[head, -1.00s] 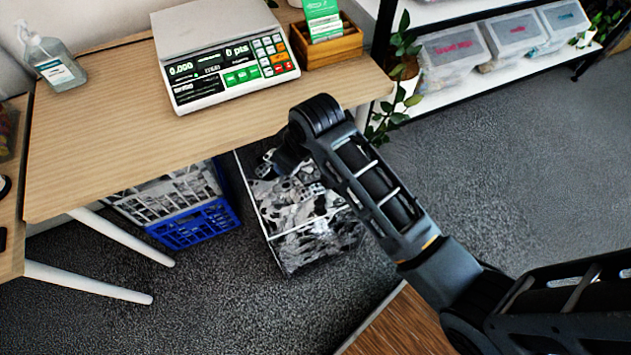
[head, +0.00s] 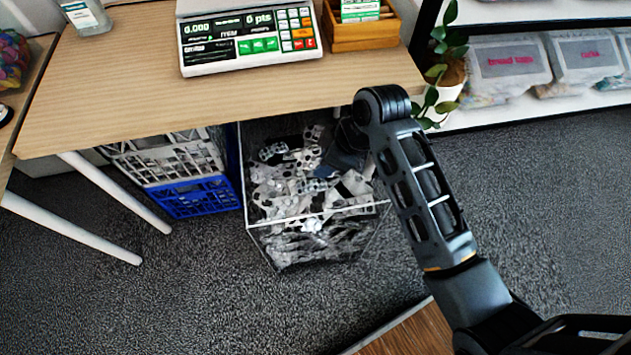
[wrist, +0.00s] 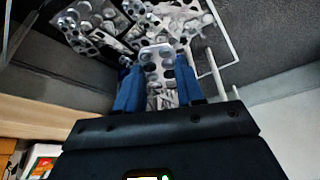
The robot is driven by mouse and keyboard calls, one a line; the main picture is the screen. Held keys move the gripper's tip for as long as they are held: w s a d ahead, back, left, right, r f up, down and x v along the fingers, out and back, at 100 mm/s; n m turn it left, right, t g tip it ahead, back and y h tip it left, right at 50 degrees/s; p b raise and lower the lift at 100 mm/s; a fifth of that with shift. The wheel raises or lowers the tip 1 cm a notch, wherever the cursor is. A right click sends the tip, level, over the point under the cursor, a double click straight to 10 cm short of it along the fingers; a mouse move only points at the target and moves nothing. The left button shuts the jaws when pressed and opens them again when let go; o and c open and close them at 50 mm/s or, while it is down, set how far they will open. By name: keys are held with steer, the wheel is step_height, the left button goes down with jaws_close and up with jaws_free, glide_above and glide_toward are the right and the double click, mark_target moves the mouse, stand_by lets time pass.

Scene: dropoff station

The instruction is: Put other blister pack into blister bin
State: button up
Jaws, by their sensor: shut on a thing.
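The blister bin (head: 316,222) is a clear-walled box on the floor, partly under the table's right end and filled with silvery blister packs. In the wrist view, my gripper (wrist: 158,85) is shut on a blister pack (wrist: 157,62), a silvery strip with round pockets between its blue fingers. The packs in the bin (wrist: 100,25) lie beyond the held one. In the head view my gripper is mostly hidden behind my arm, over the right part of the bin. I cannot tell whether the held pack touches the others.
The wooden table (head: 130,85) overhangs the back of the bin and carries a scale (head: 250,35) and a wooden box (head: 362,32). White and blue crates (head: 195,190) stand left of the bin. A plant (head: 440,80) and shelf are at right.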

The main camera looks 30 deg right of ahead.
mark_target(320, 206)
steer(key=f+n+b, duration=0.2)
steer(key=f+b, duration=0.1)
steer(key=f, duration=0.2)
steer(key=f+n+g+b, duration=0.1)
steer(key=f+n+b, duration=0.1)
steer(key=f, duration=0.4)
steer(key=f+n+g+y+b, duration=0.1)
steer(key=f+n+b, duration=0.1)
steer(key=f+b, duration=0.3)
steer(key=shift+s+a+f, duration=0.1)
steer(key=shift+s+f, duration=0.25)
steer(key=shift+f, duration=0.35)
steer(key=shift+f, duration=0.15)
steer(key=o, duration=0.7)
steer(key=p+v, duration=0.2)
steer(key=v, duration=1)
